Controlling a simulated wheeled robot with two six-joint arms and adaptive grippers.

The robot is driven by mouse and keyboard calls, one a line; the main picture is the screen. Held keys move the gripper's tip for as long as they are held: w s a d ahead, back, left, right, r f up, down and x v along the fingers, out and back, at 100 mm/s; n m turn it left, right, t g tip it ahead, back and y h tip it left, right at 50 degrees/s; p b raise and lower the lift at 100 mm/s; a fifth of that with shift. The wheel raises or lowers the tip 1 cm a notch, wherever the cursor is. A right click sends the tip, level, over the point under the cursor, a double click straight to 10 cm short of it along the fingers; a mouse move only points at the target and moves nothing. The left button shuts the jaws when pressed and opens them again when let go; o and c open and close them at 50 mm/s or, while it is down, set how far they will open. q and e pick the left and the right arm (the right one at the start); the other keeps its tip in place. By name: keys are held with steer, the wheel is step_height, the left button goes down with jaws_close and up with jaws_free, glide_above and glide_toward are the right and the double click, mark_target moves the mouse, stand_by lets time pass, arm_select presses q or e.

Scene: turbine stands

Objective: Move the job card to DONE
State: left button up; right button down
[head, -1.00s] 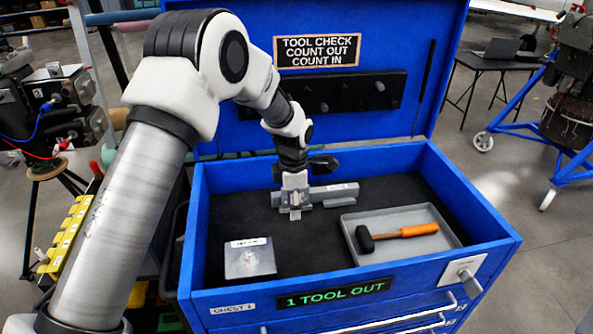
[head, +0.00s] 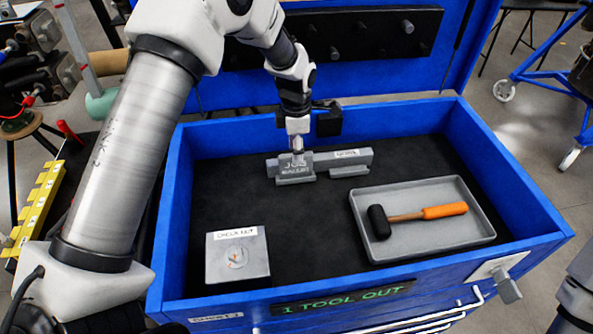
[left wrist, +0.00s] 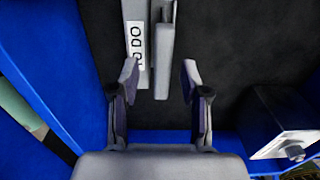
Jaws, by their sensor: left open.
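The job card (head: 295,168) is a small grey upright piece with raised letters reading "JOB". It stands at the left part of a grey rack (head: 362,157) inside the blue chest. My left gripper (head: 297,150) is open, pointing down right over the card, its tips overlapping the card's top in the head view. In the left wrist view the open fingers (left wrist: 160,82) straddle grey bars, and a white label (left wrist: 136,45) reads partly "O DO". A second label (head: 347,154) on the rack is too blurred to read. My right gripper is not in view.
A grey tray (head: 480,235) with an orange-handled mallet (head: 425,213) lies to the right. A grey box (head: 238,262) with a white label stands at front left. The blue chest walls (head: 520,200) surround the dark floor. A sign reads "1 TOOL OUT" (head: 343,297).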

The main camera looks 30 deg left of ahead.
arm_select(q)
steer(key=shift+w+f, duration=0.1)
steer(key=shift+f, duration=0.8)
steer(key=shift+s, duration=0.4)
steer(key=shift+w, duration=0.25)
steer(key=shift+s, duration=0.1)
steer(key=shift+p, duration=0.35)
